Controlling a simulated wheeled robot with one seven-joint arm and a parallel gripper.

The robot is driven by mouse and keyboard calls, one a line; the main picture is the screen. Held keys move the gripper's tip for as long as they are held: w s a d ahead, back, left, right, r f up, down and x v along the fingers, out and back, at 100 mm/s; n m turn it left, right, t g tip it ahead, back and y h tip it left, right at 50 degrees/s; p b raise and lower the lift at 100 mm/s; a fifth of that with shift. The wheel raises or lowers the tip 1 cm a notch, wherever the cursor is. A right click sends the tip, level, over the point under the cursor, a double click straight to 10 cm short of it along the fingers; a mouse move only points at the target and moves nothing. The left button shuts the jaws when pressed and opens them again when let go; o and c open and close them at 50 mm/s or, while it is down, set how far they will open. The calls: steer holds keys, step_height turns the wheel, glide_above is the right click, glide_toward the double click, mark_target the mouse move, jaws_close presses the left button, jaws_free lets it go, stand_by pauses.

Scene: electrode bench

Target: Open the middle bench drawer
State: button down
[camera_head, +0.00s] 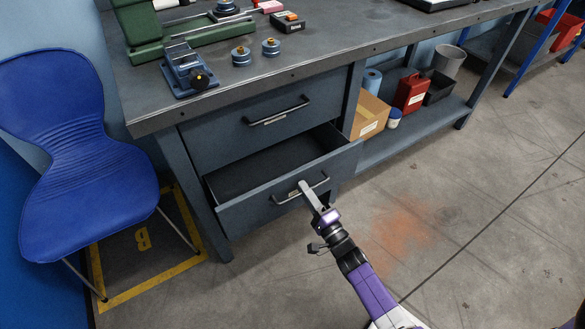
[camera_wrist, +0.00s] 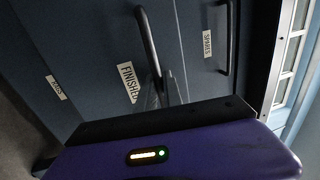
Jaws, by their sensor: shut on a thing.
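The middle bench drawer (camera_head: 245,205) is pulled out from the bench, and its inside looks empty. My gripper (camera_head: 306,190) is shut on the drawer's bar handle (camera_head: 286,199). In the wrist view the same handle (camera_wrist: 147,38) runs up from between my fingers (camera_wrist: 166,94), beside a label (camera_wrist: 129,83) reading FINISHED. The drawer above (camera_head: 250,127) is closed. Its label (camera_wrist: 207,44) reads SPARES in the wrist view. Another label (camera_wrist: 56,87), on the other side of the middle drawer, shows in the wrist view. The fingertips are partly hidden behind the wrist housing.
A blue chair (camera_head: 60,150) stands left of the bench. A cardboard box (camera_head: 369,116) and a red container (camera_head: 411,93) sit on the lower shelf (camera_head: 400,135) to the right. A vise (camera_head: 188,72) is on the bench top. The floor (camera_head: 450,220) right of my arm is clear.

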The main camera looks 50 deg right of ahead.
steer(key=r+p+v, duration=0.2)
steer(key=r+v, duration=0.1)
steer(key=v, duration=1.3)
steer(key=shift+s, duration=0.3)
steer(key=c, duration=1.8)
jaws_free()
steer(key=shift+o, duration=0.2)
steer(key=v, duration=0.8)
steer(key=shift+w, duration=0.1)
